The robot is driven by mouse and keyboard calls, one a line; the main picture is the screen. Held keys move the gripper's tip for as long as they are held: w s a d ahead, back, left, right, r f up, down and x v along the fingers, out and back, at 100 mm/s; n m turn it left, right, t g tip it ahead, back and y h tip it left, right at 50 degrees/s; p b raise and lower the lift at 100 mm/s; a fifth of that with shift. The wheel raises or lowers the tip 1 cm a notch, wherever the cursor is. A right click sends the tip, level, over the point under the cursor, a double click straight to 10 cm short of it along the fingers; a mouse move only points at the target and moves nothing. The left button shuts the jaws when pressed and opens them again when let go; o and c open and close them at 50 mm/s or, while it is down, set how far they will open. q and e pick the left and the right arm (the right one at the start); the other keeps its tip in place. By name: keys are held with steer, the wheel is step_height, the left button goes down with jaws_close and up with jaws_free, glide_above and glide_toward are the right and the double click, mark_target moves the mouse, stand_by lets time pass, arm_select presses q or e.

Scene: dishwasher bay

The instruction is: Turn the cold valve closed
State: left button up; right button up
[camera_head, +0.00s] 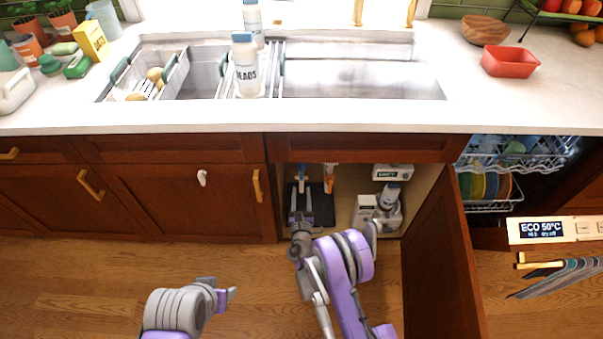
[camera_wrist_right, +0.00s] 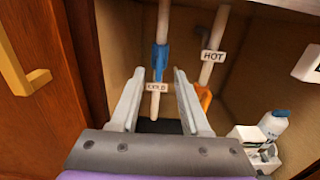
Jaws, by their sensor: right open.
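The cold valve's blue handle (camera_wrist_right: 160,60) lies along the left pipe in the open under-sink cabinet, above a tag reading COLD (camera_wrist_right: 157,87). It also shows small in the head view (camera_head: 301,172). My right gripper (camera_head: 301,192) reaches into the cabinet. In the right wrist view its fingers (camera_wrist_right: 163,83) are apart, one on each side of the cold pipe and tag, with the blue handle beyond and between them. I see no clear contact. My left gripper (camera_head: 224,294) is low over the floor, away from the cabinet; its finger gap is unclear.
The hot pipe with a HOT tag (camera_wrist_right: 213,55) and orange handle (camera_wrist_right: 204,97) is just right of my right gripper. White bottles (camera_head: 390,197) stand at the cabinet's right. The open cabinet door (camera_head: 440,250) flanks my right arm. The open dishwasher (camera_head: 510,155) is farther right.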

mark_target(302, 173)
steer(key=w, duration=0.9)
steer(key=shift+w, duration=0.1)
steer(key=shift+c, duration=0.3)
jaws_close()
